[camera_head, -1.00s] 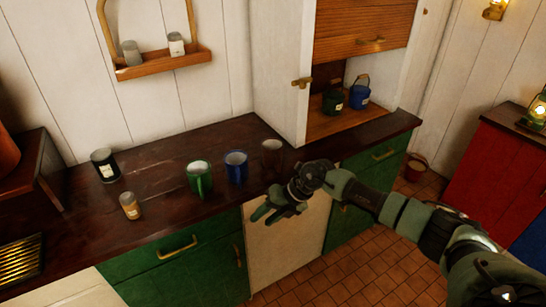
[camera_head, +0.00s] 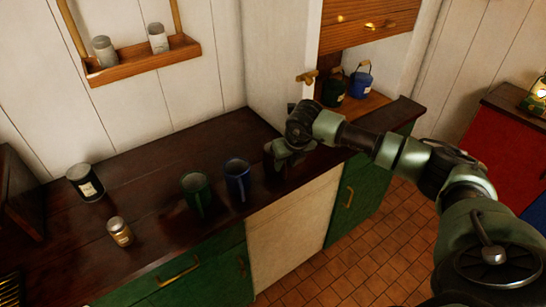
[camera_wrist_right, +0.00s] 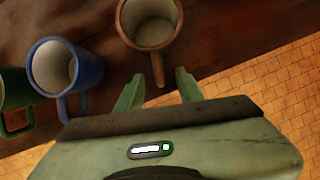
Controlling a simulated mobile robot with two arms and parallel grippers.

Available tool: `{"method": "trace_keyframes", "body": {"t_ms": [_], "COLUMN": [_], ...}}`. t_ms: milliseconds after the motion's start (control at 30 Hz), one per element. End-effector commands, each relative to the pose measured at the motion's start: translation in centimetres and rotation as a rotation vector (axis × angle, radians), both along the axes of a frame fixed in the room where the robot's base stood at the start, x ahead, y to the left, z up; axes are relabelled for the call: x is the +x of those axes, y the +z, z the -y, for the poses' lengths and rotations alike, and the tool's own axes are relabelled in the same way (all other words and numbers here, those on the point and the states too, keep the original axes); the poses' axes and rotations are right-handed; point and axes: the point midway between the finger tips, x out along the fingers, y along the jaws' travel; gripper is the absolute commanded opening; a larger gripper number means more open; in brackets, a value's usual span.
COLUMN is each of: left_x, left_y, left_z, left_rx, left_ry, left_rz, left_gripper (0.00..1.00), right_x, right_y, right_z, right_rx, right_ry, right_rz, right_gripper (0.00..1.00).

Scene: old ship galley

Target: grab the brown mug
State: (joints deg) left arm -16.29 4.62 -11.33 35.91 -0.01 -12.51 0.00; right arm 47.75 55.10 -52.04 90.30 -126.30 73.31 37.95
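The brown mug (camera_wrist_right: 140,34) stands on the dark wooden counter in the right wrist view, its handle pointing toward my right gripper. My right gripper (camera_wrist_right: 158,88) is open, with one finger on each side of the line of the handle and the handle's end near the gap. In the head view my right gripper (camera_head: 280,156) is low over the counter's front part and mostly hides the brown mug. My left gripper is not in view.
A blue mug (camera_head: 237,180) and a green mug (camera_head: 196,193) stand just left of the brown mug. A dark jar (camera_head: 86,183) and a small spice jar (camera_head: 120,232) are further left. The open cabinet with a blue pot (camera_head: 361,82) is behind right.

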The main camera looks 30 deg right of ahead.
Motion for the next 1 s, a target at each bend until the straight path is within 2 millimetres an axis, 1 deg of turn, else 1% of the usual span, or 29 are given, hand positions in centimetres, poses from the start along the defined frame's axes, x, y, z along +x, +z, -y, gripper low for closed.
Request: {"method": "trace_keyframes", "body": {"t_ms": [33, 100, 200, 267, 300, 400, 500, 633, 733, 767, 800, 867, 900, 1000], "left_x": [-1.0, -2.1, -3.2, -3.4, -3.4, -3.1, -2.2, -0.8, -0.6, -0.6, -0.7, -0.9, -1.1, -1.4], "left_y": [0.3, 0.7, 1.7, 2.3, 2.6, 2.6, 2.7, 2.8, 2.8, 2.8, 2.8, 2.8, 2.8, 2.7], "left_z": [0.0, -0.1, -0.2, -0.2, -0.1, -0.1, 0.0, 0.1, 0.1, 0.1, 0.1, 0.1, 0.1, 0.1], "left_rx": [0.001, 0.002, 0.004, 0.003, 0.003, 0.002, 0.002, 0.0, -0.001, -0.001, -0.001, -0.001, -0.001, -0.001], "left_ry": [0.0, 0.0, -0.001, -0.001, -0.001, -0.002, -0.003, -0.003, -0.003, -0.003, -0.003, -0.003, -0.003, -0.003], "left_rz": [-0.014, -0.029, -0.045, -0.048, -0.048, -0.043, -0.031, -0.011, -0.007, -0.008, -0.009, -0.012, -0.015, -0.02], "left_gripper": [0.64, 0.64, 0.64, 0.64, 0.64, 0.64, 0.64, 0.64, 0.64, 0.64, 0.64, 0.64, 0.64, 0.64], "right_x": [0.2, 0.4, 0.8, 1.1, 1.3, 1.8, 2.1, 2.1, 2.1, 2.1, 2.1, 2.1, 2.1, 2.1], "right_y": [-0.4, -1.0, -2.2, -3.0, -3.6, -4.9, -5.6, -5.8, -5.8, -5.8, -5.8, -5.8, -5.8, -5.8], "right_z": [0.0, 0.0, 0.0, 0.0, 0.0, 0.1, 0.2, 0.2, 0.2, 0.2, 0.2, 0.2, 0.2, 0.2], "right_rx": [0.001, 0.001, 0.0, 0.002, 0.002, 0.002, 0.002, 0.001, 0.001, 0.001, 0.001, 0.002, 0.002, 0.002], "right_ry": [0.0, 0.0, 0.001, -0.001, 0.0, 0.001, 0.001, 0.0, 0.001, 0.001, 0.002, 0.001, 0.001, 0.001], "right_rz": [-0.003, -0.002, -0.005, -0.005, -0.004, -0.002, 0.0, 0.0, 0.0, 0.0, 0.0, 0.0, 0.0, 0.0], "right_gripper": [0.37, 0.37, 0.37, 0.37, 0.37, 0.37, 0.37, 0.37, 0.37, 0.32, 0.21, 0.04, 0.0, 0.0]}}
